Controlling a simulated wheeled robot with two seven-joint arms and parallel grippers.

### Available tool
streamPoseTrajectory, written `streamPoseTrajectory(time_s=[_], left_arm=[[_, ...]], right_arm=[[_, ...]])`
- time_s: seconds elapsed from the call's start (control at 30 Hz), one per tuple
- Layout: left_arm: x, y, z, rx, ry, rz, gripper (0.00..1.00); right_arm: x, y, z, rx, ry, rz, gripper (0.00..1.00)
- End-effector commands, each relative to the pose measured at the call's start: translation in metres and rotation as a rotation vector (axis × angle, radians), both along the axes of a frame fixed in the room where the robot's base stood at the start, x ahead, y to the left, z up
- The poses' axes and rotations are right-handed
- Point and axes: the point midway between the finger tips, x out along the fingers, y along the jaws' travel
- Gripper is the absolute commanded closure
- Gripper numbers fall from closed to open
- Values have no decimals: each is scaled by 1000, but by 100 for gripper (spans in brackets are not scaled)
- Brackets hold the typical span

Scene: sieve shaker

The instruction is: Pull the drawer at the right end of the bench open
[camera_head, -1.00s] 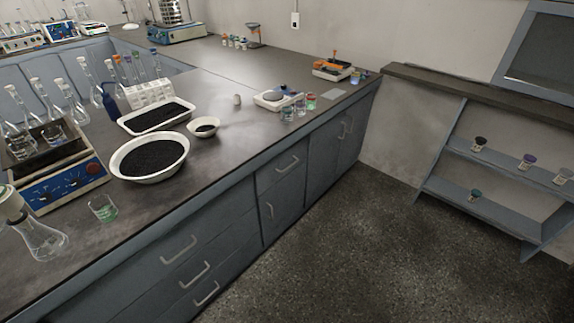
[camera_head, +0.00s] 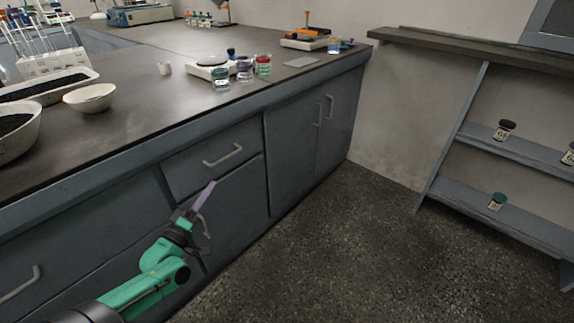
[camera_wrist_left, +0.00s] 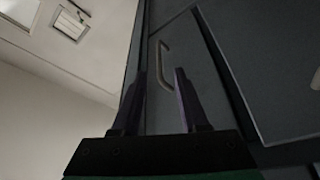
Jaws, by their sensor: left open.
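The drawer (camera_head: 182,170) at the right end of the bench is a blue-grey front under the bench top and looks shut. Its bar handle (camera_head: 222,157) shows in the head view. In the left wrist view a bar handle (camera_wrist_left: 165,65), apparently the same one, lies beyond the gap between the fingertips. My left gripper (camera_head: 203,198) is open and empty, below and left of the drawer handle in the head view. Its two fingers (camera_wrist_left: 160,74) stand apart in the left wrist view, with nothing between them. My right gripper is not in view.
A cupboard door (camera_head: 235,205) with its own handle is under the drawer, partly hidden by my left arm. Beakers (camera_head: 245,70) and a balance (camera_head: 205,66) stand on the bench top near the edge. The floor (camera_head: 330,240) in front is clear. A shelf unit (camera_head: 500,150) stands right.

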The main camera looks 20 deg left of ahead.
Motion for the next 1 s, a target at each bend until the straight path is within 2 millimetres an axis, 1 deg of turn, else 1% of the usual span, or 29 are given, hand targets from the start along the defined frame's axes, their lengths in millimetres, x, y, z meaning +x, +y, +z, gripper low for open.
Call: streamPoseTrajectory(time_s=[0.07,0.17,0.27,0.5,0.63,0.73,0.87,1.0], left_arm=[[1,0,3,0,0,1,56],[9,1,4,2,-1,1,56],[28,1,8,4,-3,1,56],[87,4,19,5,-3,2,56],[115,5,25,6,-2,2,56],[130,6,27,4,1,3,56],[141,6,31,6,3,2,56],[143,6,31,5,6,2,56]], right_arm=[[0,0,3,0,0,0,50],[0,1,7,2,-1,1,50],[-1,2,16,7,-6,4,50],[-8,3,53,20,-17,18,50],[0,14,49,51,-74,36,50],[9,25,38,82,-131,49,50],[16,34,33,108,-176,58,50],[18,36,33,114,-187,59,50]])
